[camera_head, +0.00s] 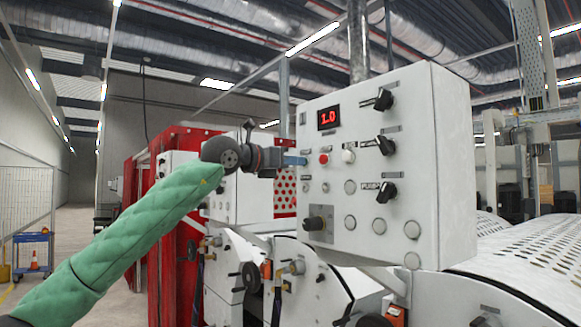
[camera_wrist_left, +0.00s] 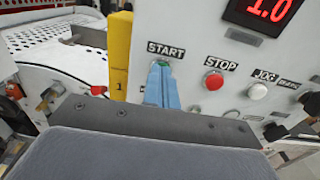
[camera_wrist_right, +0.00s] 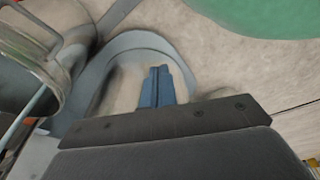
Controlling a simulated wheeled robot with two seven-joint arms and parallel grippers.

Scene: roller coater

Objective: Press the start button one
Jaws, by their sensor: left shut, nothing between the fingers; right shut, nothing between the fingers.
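The START button is a green button (camera_wrist_left: 164,62) below the START label in the left wrist view. Only its upper edge shows; the rest is hidden behind my left fingers. My left gripper (camera_wrist_left: 162,78) is shut and empty, its blue fingertips at the button. I cannot tell whether they touch it. In the head view my left gripper (camera_head: 302,160) reaches the left edge of the white control panel (camera_head: 400,235), beside the red STOP button (camera_head: 323,158). My right gripper (camera_wrist_right: 157,82) is shut and empty in the right wrist view, away from the panel.
A red display reading 1.0 (camera_head: 328,118) sits above the buttons. A white button (camera_head: 348,156), black knobs (camera_head: 384,99) and several pale round buttons share the panel. A yellow post (camera_wrist_left: 121,50) stands left of the START label. Perforated white covers (camera_head: 535,265) lie at right.

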